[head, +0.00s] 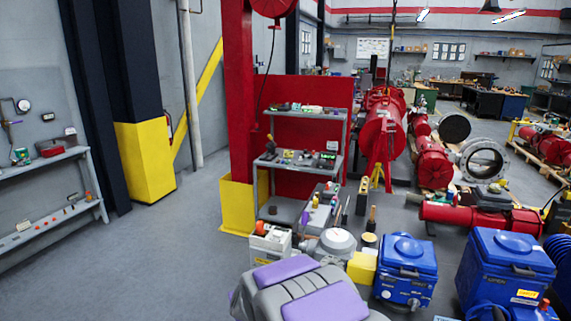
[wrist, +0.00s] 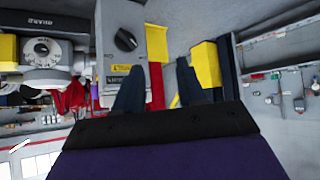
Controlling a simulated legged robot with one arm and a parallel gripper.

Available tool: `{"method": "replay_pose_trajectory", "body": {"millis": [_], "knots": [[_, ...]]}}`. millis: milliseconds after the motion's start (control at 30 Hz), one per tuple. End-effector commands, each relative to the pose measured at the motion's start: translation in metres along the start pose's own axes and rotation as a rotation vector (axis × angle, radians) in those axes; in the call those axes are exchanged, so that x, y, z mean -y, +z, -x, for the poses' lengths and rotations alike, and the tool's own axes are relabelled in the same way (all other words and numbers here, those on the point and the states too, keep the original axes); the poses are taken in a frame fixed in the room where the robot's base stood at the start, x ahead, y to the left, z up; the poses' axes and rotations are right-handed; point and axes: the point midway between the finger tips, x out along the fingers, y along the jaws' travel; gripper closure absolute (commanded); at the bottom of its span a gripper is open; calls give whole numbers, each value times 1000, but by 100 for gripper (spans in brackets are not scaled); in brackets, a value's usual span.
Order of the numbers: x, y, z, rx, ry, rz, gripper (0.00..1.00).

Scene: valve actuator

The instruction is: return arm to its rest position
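My arm (head: 300,290), purple and grey, fills the bottom middle of the head view, folded close to my body. My gripper (wrist: 158,75) shows in the wrist view as two dark fingers set apart, with nothing between them. The fingers are hidden in the head view. Beyond them in the wrist view are a grey control box (wrist: 112,20) with a black knob and a round dial (wrist: 42,50). The fingers overlap the box's lower edge in the picture; I cannot tell the distance. In the head view, the round grey actuator housing (head: 335,242) stands just beyond my arm.
Blue boxes (head: 405,265) stand close on the right. A red post with a yellow base (head: 238,205) and a shelf rack (head: 300,155) stand ahead. A wall bench (head: 45,225) is at the left. Open grey floor (head: 165,260) lies between.

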Motion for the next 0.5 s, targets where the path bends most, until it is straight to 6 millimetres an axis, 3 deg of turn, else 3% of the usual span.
{"method": "replay_pose_trajectory", "body": {"millis": [200, 500], "knots": [[-22, 26, 73, 153, -91, -56, 61], [-53, 101, 183, 423, -134, -123, 61]]}}
